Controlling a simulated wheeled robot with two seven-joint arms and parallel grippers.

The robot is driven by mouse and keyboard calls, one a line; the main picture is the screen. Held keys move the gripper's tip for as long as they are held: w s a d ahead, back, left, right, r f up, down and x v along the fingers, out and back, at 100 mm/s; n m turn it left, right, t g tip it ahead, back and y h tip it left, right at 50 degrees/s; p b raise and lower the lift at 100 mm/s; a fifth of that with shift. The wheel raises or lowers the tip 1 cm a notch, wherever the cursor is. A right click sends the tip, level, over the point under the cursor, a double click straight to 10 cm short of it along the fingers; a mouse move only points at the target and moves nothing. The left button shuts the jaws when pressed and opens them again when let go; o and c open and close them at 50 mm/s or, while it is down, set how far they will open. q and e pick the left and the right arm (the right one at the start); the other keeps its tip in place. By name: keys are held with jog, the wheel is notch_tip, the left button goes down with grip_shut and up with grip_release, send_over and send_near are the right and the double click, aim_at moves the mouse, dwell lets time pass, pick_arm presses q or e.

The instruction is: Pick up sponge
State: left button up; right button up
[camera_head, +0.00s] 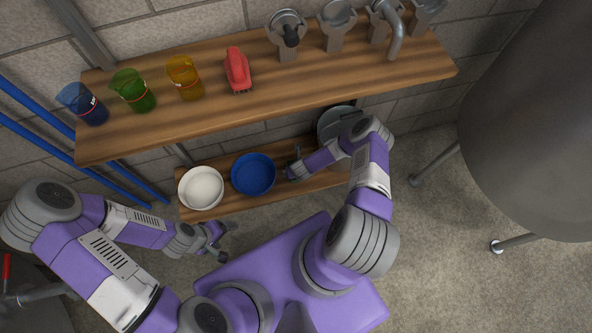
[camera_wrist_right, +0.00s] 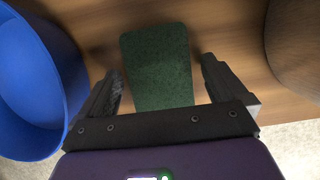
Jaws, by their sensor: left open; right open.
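A dark green, flat sponge (camera_wrist_right: 158,50) lies on the wooden lower shelf in the right wrist view. My right gripper (camera_wrist_right: 161,78) is open, with one finger on each side of the sponge and gaps showing beside it. In the head view, my right gripper (camera_head: 293,164) is low at the lower shelf, just right of the blue bowl; the sponge cannot be made out there. My left gripper (camera_head: 226,240) is open and empty, in front of the lower shelf, over the floor.
The blue bowl (camera_head: 253,174) is close to my right gripper, with a white bowl (camera_head: 201,188) left of it. The upper shelf (camera_head: 300,82) overhangs behind, holding coloured jugs, a red brush (camera_head: 237,70) and metal fittings. A large grey tank (camera_head: 535,110) stands at right.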

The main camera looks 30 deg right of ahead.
jog(key=shift+c, duration=0.2)
jog(key=c, duration=1)
